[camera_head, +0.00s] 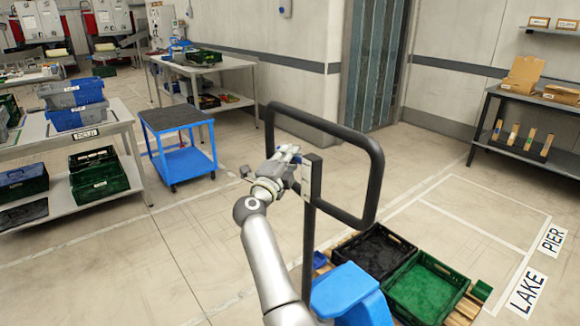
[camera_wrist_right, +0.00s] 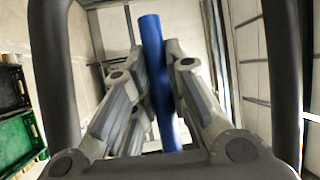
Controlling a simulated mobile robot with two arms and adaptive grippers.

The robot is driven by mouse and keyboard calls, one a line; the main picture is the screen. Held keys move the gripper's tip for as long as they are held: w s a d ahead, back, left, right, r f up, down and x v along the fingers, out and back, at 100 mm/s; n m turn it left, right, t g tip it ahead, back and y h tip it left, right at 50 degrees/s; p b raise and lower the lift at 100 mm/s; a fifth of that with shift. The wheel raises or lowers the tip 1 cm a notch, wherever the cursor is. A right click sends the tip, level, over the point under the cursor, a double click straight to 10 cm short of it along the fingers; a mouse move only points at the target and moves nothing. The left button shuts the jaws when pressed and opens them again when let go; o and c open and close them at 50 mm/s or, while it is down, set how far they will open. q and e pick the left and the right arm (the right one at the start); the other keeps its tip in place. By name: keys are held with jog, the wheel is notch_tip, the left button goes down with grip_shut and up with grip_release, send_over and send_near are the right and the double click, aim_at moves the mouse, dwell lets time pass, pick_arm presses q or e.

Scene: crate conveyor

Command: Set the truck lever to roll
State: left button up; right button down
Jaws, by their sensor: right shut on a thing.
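The pallet truck stands at the lower middle of the head view, with a black loop handle (camera_head: 376,165), a dark upright post (camera_head: 308,235) and a blue body (camera_head: 350,292). My right gripper (camera_head: 290,155) is at the post's top, beside the handle loop. In the right wrist view, a blue bar (camera_wrist_right: 152,38), which looks like the truck's lever, runs between the two fingers (camera_wrist_right: 158,75). The fingers are shut on it. In the head view the gripper hides the lever, so its setting cannot be read. My left gripper is not in view.
A black crate (camera_head: 402,241) and a green crate (camera_head: 462,282) sit on a pallet by the truck. A blue cart (camera_head: 182,162) and a table with blue crates (camera_head: 100,130) stand left. A shelf (camera_head: 545,158) stands right. Marked floor labelled LAKE and PIER lies right.

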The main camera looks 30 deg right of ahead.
jog(key=c, duration=1.4)
grip_release()
